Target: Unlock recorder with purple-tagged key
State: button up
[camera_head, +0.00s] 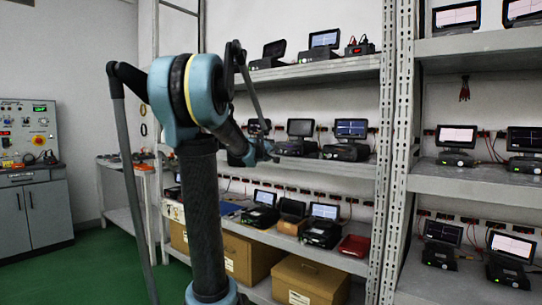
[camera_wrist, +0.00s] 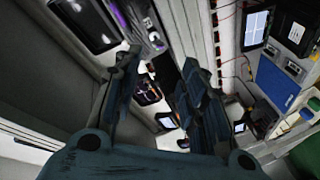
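Several dark recorder-like units with tilted screens stand on the rack shelves, such as one on the middle shelf (camera_head: 347,151) and one on the lower shelf (camera_head: 321,232). I cannot tell which is the task's recorder. My gripper (camera_wrist: 160,62) is open in the wrist view, its two dark fingers spread with no object clearly held between them. In the head view its end, partly hidden by my arm, is in front of the middle shelf. A small purple patch (camera_wrist: 118,14) shows past the fingers in the wrist view; I cannot tell whether it is a tag. No key is clearly visible.
Metal rack uprights (camera_head: 396,150) divide the shelves. Cardboard boxes (camera_head: 310,281) sit at the bottom, and a red tray (camera_head: 353,246) lies on the lower shelf. A grey cabinet with a control panel (camera_head: 28,132) stands at left. Green floor (camera_head: 95,270) is clear between cabinet and rack.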

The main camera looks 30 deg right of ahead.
jog(key=shift+v, duration=1.05)
jog(key=shift+f, duration=0.1)
jog(key=c, duration=0.5)
jog(key=shift+w+a+f+n, duration=0.1)
jog(key=shift+w+a+n, duration=0.1)
jog(key=shift+n, duration=0.2)
jog(key=shift+c, duration=0.6)
jog(key=a+f+n+g+h, duration=0.2)
jog(key=a+n+g+h, duration=0.3)
jog(key=n, duration=1)
jog(key=t+y, duration=0.1)
jog(key=t, duration=0.1)
send_near(281, 152)
jog(key=x, duration=0.4)
jog(key=shift+d+r, duration=0.1)
jog(key=shift+r, duration=0.1)
jog(key=shift+c, duration=0.4)
grip_shut()
